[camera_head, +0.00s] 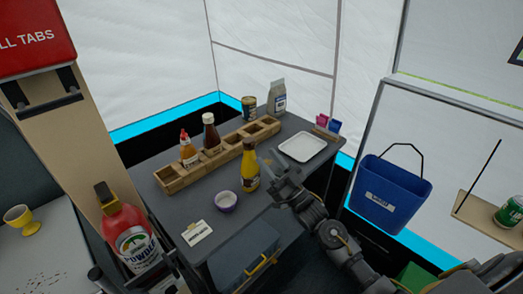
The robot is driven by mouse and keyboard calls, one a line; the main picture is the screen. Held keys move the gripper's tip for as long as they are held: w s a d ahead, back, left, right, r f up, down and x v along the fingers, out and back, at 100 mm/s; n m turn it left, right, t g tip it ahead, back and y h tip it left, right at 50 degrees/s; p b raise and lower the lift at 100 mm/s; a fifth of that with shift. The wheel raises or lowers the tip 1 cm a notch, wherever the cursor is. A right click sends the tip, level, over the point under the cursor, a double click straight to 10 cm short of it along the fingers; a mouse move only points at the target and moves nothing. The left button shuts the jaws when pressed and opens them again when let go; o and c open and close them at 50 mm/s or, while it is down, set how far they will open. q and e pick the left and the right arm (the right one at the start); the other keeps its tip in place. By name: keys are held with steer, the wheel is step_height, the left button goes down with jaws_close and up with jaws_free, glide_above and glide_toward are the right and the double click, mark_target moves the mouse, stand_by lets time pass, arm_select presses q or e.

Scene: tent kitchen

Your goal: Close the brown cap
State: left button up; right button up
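A yellow bottle (249,170) stands upright on the dark grey table, in front of the wooden rack. Its top carries a small brownish cap (249,142); whether it is open or shut is too small to tell. My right gripper (268,159) is just to the right of this bottle, above the table, with its two fingers apart and nothing seen between them. Any contact with the bottle cannot be made out. My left gripper is not in view.
The wooden rack (170,182) holds an orange sauce bottle (188,152) and a dark sauce bottle (210,136). A purple cup (226,201) and a small card (196,232) are in front. A white tray (302,147), a can (249,107) and a grey bag (277,98) are behind.

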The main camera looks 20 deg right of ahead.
steer(key=shift+s+d+f, duration=0.15)
steer(key=shift+s+f, duration=0.1)
steer(key=shift+s, duration=0.05)
steer(key=shift+c, duration=0.5)
